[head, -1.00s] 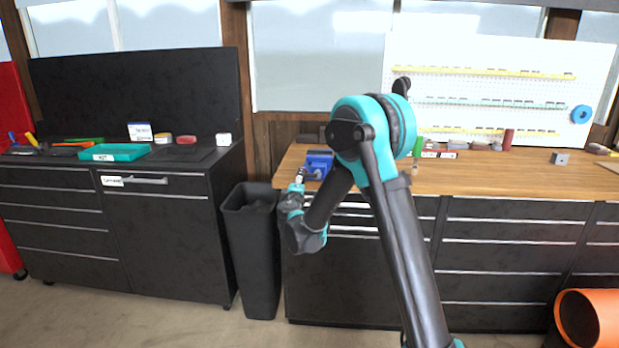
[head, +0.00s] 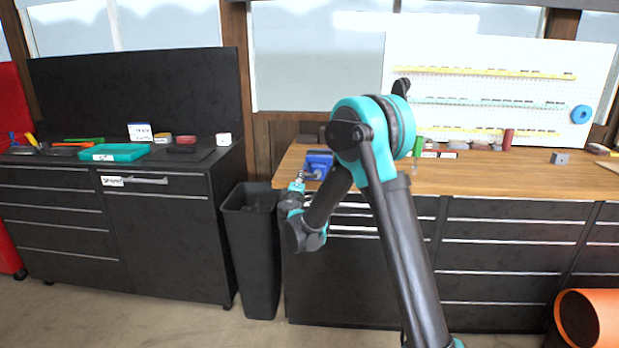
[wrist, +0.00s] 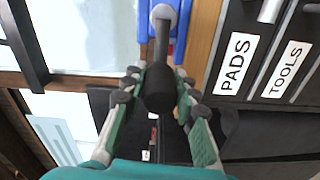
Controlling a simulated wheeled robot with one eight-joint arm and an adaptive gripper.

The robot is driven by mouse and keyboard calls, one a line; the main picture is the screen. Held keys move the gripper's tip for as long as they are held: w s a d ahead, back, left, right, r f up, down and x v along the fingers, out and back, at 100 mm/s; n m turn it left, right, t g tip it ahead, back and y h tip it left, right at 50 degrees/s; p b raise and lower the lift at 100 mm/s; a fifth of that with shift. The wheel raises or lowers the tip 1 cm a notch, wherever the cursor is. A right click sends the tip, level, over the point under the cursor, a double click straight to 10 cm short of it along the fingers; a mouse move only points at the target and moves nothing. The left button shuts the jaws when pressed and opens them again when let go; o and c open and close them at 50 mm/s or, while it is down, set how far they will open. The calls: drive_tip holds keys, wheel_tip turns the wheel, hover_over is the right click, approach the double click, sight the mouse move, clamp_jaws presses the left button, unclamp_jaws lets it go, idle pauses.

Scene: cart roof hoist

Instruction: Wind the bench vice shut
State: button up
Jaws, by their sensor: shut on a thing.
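The blue bench vice (head: 318,163) stands on the wooden bench at its left front corner, partly behind my arm. In the wrist view the vice (wrist: 181,30) shows at the top, with its grey screw end (wrist: 163,14) and a dark handle (wrist: 160,85) pointing towards the camera. My gripper (wrist: 158,92) is shut on the handle's thick black end, with a finger on either side. In the head view my gripper (head: 299,180) is small, just in front of the vice at the bench edge. The gap between the vice jaws cannot be made out.
The wooden bench top (head: 480,178) is mostly clear to the right, with a small grey block (head: 559,158). A black bin (head: 250,250) stands left of the bench. A dark cabinet (head: 60,230) with a teal tray (head: 114,152) is further left. Drawer labels show in the wrist view.

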idle(0.3)
drive_tip(key=shift+d+r, duration=0.3)
drive_tip(key=shift+r, duration=0.6)
drive_tip(key=shift+d+r, duration=0.3)
drive_tip(key=shift+r, duration=0.55)
drive_tip(key=shift+s+d+r, duration=0.1)
drive_tip(key=shift+d+r, duration=0.45)
drive_tip(key=shift+d, duration=0.25)
drive_tip(key=shift+d+r, duration=0.5)
drive_tip(key=shift+d, duration=0.25)
drive_tip(key=shift+d, duration=1.75)
clamp_jaws()
